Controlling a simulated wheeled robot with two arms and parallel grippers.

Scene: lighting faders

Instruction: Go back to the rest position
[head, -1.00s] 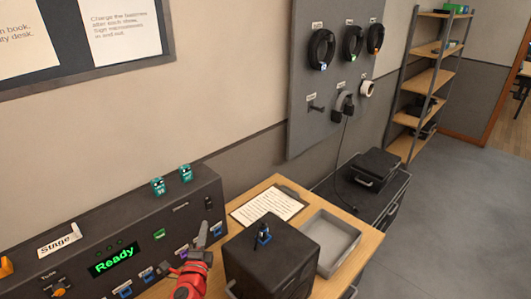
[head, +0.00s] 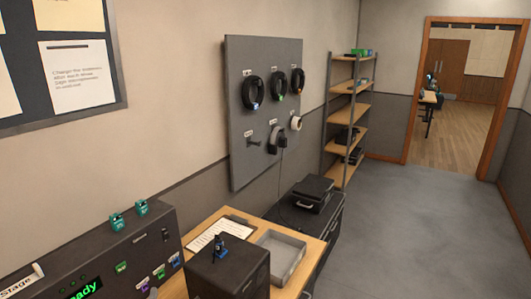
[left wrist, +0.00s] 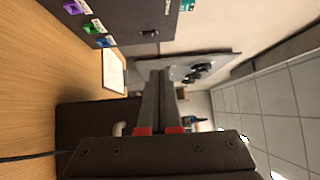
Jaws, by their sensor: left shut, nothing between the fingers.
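The dark control desk (head: 105,255) stands at the lower left of the head view. A green display (head: 84,289), partly cut off, reads "...ady". Small coloured faders, among them a green one (head: 121,267) and a blue one (head: 175,259), sit on its sloped front. The desk also shows at the top left of the left wrist view (left wrist: 125,18). My left gripper (left wrist: 160,76) shows only in the left wrist view. Its dark fingers with red bases are together, with nothing between them, and I see no contact with the desk. My right gripper is in neither view.
A wooden table holds a black case (head: 228,272), a grey tray (head: 290,257) and a clipboard (head: 205,238). Beyond are a black cabinet (head: 325,225), a wall panel with hung cables (head: 240,150) and shelves (head: 348,118). The floor (head: 410,220) is clear towards the doorway.

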